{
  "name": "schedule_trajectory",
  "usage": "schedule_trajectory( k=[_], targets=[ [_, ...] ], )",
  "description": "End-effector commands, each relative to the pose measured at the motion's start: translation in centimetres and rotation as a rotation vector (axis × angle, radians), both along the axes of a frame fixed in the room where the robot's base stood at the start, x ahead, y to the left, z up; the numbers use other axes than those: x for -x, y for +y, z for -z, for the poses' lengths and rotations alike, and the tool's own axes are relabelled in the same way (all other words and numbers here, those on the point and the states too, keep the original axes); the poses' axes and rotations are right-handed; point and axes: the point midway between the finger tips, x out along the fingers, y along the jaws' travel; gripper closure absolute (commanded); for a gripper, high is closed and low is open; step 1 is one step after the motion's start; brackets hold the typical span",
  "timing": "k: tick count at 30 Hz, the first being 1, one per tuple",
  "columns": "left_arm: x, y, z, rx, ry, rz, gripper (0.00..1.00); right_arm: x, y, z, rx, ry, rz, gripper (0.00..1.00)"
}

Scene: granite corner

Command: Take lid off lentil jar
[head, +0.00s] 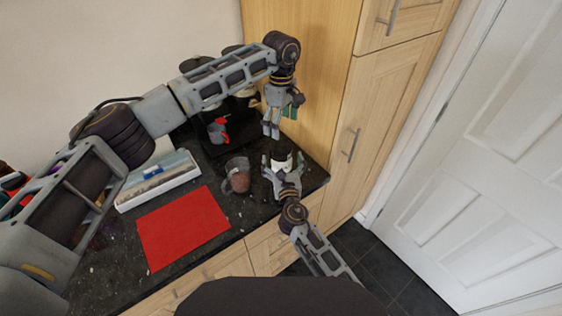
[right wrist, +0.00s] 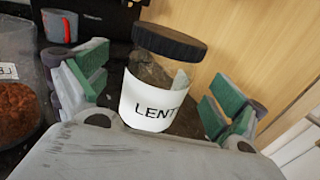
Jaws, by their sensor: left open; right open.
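The lentil jar (right wrist: 150,98) stands upright on the dark counter, with a white label reading "LENT" and a dark round lid (right wrist: 170,42) on its top. In the head view its white label (head: 281,164) shows between the fingers of my right gripper (head: 282,161). My left gripper (head: 281,119) is open and empty, pointing down above and slightly behind the jar. The lid is hard to make out in the head view.
A jar of reddish-brown contents (head: 237,178) stands left of the lentil jar. A red and grey mug (head: 217,131) is behind, near dark appliances. A tall wooden cupboard (head: 312,75) rises close behind.

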Motion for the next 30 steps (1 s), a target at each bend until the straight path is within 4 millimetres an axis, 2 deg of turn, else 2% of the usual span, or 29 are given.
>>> schedule_trajectory(
  k=[6, 15, 30],
  targets=[
    [0.00, 0.00, 0.00, 0.000, 0.000, 0.000, 0.13, -0.89, 0.09, -0.02, 0.000, 0.000, 0.001, 0.04],
    [0.01, -0.01, 0.00, 0.000, 0.000, 0.000, 0.13, -0.94, 0.10, -0.02, 0.000, 0.000, 0.000, 0.04],
    [0.00, 0.00, 0.00, 0.000, 0.000, 0.000, 0.13, -0.92, 0.10, -0.01, 0.000, 0.000, 0.000, 0.67]
  ],
)
